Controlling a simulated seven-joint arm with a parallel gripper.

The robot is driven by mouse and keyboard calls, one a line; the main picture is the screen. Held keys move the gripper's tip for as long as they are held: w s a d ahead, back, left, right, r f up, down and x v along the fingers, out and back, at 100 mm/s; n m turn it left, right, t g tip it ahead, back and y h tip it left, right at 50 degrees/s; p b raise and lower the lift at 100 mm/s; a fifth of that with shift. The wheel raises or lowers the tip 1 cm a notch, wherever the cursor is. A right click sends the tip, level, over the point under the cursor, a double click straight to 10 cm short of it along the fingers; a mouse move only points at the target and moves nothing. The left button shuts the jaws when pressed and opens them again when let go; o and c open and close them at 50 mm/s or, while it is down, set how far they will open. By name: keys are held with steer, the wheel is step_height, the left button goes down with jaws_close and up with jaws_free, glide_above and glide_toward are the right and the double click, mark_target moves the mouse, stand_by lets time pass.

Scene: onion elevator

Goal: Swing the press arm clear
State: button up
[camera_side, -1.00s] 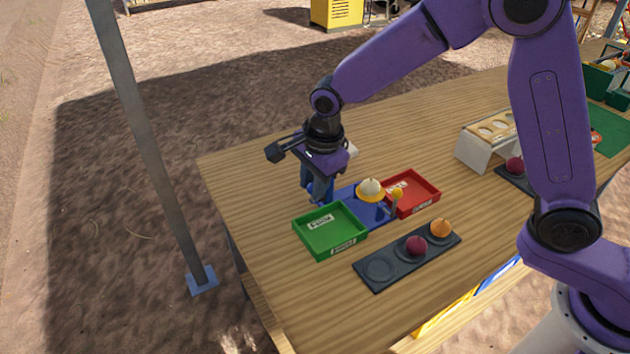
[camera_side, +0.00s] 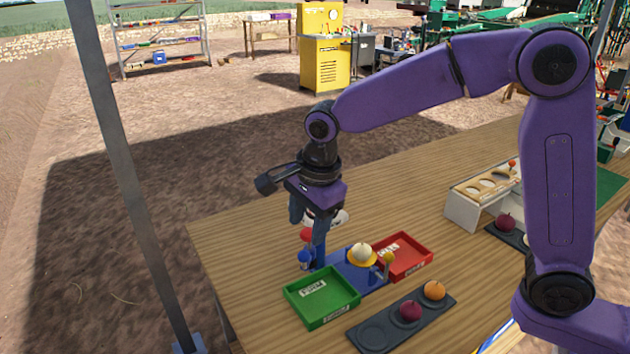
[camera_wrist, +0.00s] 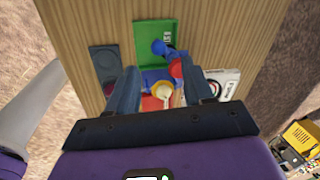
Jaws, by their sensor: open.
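The press has a blue base (camera_side: 350,272) between the green tray (camera_side: 322,298) and the red tray (camera_side: 405,256). A pale onion (camera_side: 361,252) sits in a yellow cup on it. A red knob (camera_side: 306,235) and a blue knob (camera_side: 305,257) show at its far left end, partly hidden by my finger. In the wrist view the blue knob (camera_wrist: 158,47) and red knob (camera_wrist: 176,68) show close together; I cannot tell which belongs to the press arm. My gripper (camera_wrist: 163,82) is open above the press, fingers pointing down, with nothing held.
A dark tray (camera_side: 372,335) holding a purple onion (camera_side: 410,310) and an orange one (camera_side: 434,290) lies in front. A white dial (camera_wrist: 223,84) stands beside the press. A pale stand with holes (camera_side: 480,190) is at the right. The wooden table's back left is bare.

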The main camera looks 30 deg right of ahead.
step_height(320, 180, up, 10)
steer(key=s, duration=0.2)
steer(key=shift+d+f, duration=0.15)
steer(key=shift+f, duration=0.05)
stand_by(0.3)
